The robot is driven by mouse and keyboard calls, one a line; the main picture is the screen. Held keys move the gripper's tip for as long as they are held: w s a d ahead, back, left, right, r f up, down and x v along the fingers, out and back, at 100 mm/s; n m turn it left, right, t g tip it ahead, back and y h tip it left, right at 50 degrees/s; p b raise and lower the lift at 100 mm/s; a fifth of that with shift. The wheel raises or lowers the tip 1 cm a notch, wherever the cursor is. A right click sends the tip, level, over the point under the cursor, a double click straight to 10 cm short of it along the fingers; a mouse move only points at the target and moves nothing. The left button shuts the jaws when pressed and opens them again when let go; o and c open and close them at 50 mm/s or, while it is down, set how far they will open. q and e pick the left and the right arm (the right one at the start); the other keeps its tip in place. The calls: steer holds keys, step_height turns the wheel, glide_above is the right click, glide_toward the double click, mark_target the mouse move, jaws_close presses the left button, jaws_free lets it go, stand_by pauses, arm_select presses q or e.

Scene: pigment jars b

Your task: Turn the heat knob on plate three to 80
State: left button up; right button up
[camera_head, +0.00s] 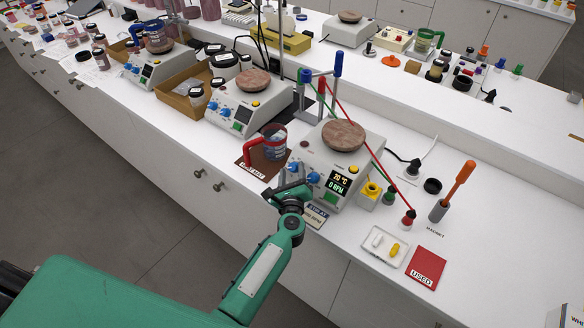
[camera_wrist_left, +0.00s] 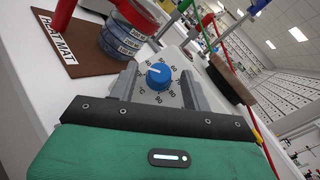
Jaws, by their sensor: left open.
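The nearest hotplate (camera_head: 336,150) has a round brownish top and a display reading 20 °C and 0 RPM. Blue knobs sit on its sloped front, including one at the display's left (camera_head: 313,177). My left gripper (camera_head: 291,189) is at the front left of this hotplate, pointing at its panel. In the left wrist view a blue knob (camera_wrist_left: 158,76) with a white pointer mark lies between the two open fingers, which stand apart on either side of it. A ring of numbers surrounds the knob, partly hidden by the gripper. The pointer leans to the upper left. My right gripper is out of view.
A red-handled mug (camera_head: 268,145) stands on a brown mat (camera_head: 257,170) left of the hotplate. A stand with red and green rods (camera_head: 322,92) rises behind it. A small white tray (camera_head: 384,245) and red USED mat (camera_head: 426,266) lie to the right. Two more hotplates stand farther left.

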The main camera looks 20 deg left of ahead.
arm_select(q)
steer(key=shift+w+a, duration=0.15)
steer(key=shift+w, duration=0.25)
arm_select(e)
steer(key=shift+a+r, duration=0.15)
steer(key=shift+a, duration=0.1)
